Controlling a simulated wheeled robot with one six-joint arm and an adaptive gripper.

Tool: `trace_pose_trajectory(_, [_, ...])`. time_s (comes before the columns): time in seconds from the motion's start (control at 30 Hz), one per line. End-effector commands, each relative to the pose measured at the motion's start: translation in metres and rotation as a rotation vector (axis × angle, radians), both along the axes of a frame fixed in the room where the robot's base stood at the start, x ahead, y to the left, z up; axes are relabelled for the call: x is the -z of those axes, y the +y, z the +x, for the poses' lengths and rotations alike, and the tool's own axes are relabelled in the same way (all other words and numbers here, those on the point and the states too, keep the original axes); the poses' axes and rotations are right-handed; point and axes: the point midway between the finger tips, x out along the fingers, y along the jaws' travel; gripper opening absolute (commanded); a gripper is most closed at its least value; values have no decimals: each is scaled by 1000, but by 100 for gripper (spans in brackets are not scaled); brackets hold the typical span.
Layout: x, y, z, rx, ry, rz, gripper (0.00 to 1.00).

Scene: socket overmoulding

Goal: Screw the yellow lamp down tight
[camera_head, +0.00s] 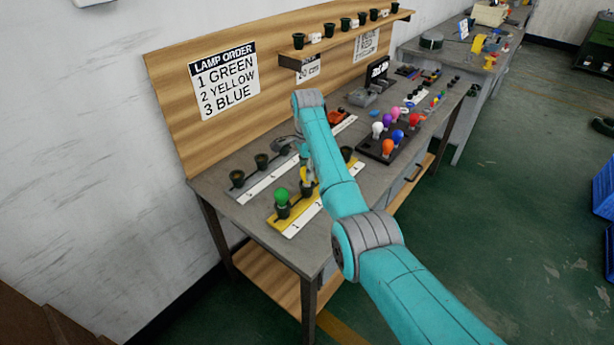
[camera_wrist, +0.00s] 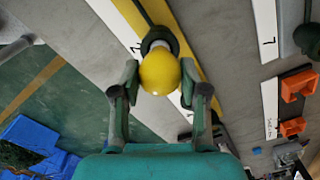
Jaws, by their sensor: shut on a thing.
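The yellow lamp (camera_wrist: 160,72) sits at the mouth of a black socket (camera_wrist: 158,38) in the wrist view. The fingers of my gripper (camera_wrist: 159,78) are on both sides of the bulb and shut on it. The lamp looks in line with the socket; how deep its thread sits cannot be told. The socket is on a yellow-and-white strip (camera_head: 293,229). In the head view a little of the yellow lamp (camera_head: 306,174) shows beside my arm, which hides most of this area. A green lamp (camera_head: 281,196) stands in the strip's near socket.
A sign (camera_head: 223,80) lists green, yellow, blue. A white strip with empty sockets (camera_head: 262,161) lies behind. A dark tray (camera_head: 376,152) of coloured lamps is to the right. Orange bins (camera_wrist: 297,86) show in the wrist view. A shelf (camera_head: 345,38) overhangs the bench's back.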

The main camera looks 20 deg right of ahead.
Motion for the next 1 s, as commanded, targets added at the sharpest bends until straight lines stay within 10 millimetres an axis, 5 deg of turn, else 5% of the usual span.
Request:
trace_pose_trajectory(0.37, [0, 0, 0, 12, 0, 0, 17])
trace_pose_trajectory(0.7, [1, 0, 0, 336, 1, 0, 17])
trace_pose_trajectory(1.0, [1, 0, 0, 402, 1, 0, 17])
